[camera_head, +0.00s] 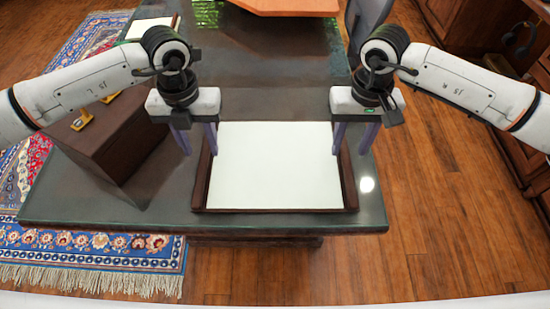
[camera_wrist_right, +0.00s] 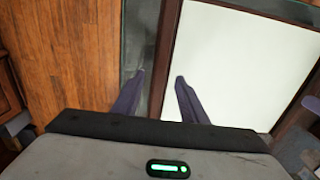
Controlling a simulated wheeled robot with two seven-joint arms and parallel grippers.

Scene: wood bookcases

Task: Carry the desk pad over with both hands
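The desk pad (camera_head: 275,170) is a white sheet with dark brown side rails, lying flat near the front edge of the dark desk. It also fills the right of the right wrist view (camera_wrist_right: 235,65). My left gripper (camera_head: 199,152) is open at the pad's left rail, one finger outside it and one by its inner edge. My right gripper (camera_head: 350,152) is open at the right rail. In the right wrist view its fingers (camera_wrist_right: 160,76) lie either side of the dark rail, with gaps showing. I cannot tell exactly how high the fingertips are above the desk.
A dark brown box (camera_head: 115,140) with yellowish items on top stands left of the pad. The glossy desk top (camera_head: 265,85) is bare behind the pad. An orange-brown object (camera_head: 285,6) and another white pad (camera_head: 152,27) lie further back. Wood floor (camera_head: 450,220) is to the right.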

